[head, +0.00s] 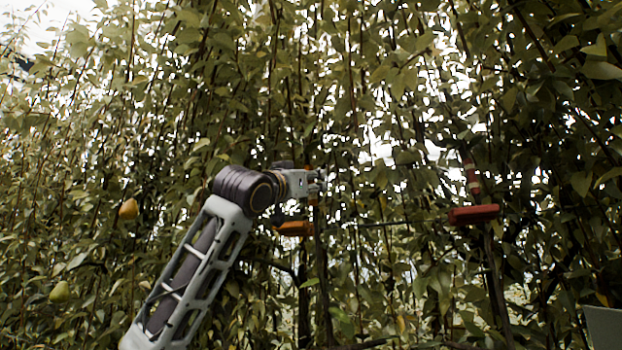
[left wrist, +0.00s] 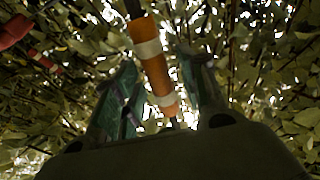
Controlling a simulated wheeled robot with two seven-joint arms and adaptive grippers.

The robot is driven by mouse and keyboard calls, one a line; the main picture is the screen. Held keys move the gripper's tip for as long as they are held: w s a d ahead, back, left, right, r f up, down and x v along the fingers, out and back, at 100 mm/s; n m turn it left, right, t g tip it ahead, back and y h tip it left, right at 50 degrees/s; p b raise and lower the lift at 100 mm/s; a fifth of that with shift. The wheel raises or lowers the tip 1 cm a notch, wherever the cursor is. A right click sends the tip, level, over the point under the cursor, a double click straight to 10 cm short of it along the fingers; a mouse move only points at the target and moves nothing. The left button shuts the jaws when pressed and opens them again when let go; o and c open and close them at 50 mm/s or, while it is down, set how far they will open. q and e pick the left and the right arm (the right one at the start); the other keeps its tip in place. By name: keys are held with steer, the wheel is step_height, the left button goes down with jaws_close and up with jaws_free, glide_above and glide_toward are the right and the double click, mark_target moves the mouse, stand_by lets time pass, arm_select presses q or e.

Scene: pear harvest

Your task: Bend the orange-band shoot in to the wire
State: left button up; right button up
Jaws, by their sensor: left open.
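The orange-band shoot (left wrist: 152,68) shows in the left wrist view as a dark stem with an orange sleeve and pale rings. It lies between the two open green-grey fingers of my left gripper (left wrist: 158,85), with no clear contact visible. In the head view my left gripper (head: 318,183) is at the middle, in front of the foliage, and mostly hides the orange band (head: 311,200). An orange clip (head: 294,229) sits just below the gripper, at the left end of the thin wire (head: 400,222). My right gripper is not in view.
A red clip (head: 473,214) sits at the wire's right end, with a red-banded shoot (head: 471,178) above it. Two pears (head: 128,208) (head: 60,292) hang at the left. Dense leaves and thin stems fill the row around my gripper.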

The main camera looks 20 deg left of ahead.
arm_select(q)
steer(key=shift+w+d+r, duration=0.1)
steer(key=shift+w+r, duration=0.05)
steer(key=shift+w, duration=0.25)
jaws_close()
